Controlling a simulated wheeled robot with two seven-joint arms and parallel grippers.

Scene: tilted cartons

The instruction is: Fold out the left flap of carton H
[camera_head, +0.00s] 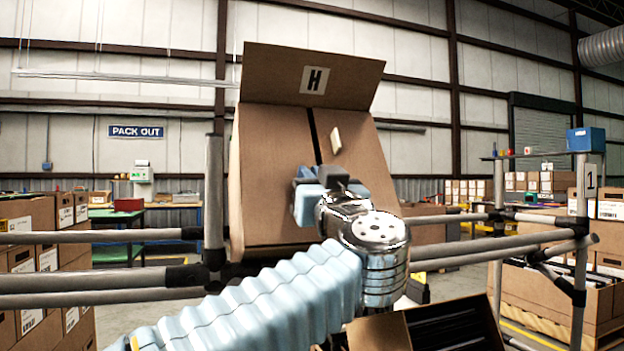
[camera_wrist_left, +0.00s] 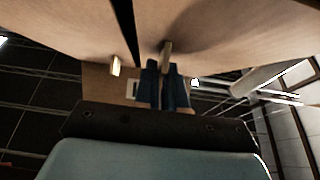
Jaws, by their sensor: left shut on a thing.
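Carton H (camera_head: 249,190) is tilted toward me, its upper flap with the H label (camera_head: 314,80) standing up. The left flap (camera_head: 272,150) and right flap (camera_head: 350,165) lie closed, with a dark gap between them. A pale tab (camera_head: 335,140) stands on the right flap; it also shows in the wrist view (camera_wrist_left: 115,66). My left gripper (camera_head: 312,180) is in front of the left flap. In the wrist view its fingers (camera_wrist_left: 164,72) are shut on the left flap's tab (camera_wrist_left: 167,48). The head view hides this grip behind my wrist. My right gripper is out of view.
Grey rails (camera_head: 100,236) run on both sides of the carton. An open box (camera_head: 385,332) with dark contents is at the bottom, below my wrist. Stacked cartons stand at left (camera_head: 45,257) and right (camera_head: 608,210). Open air surrounds the raised flap.

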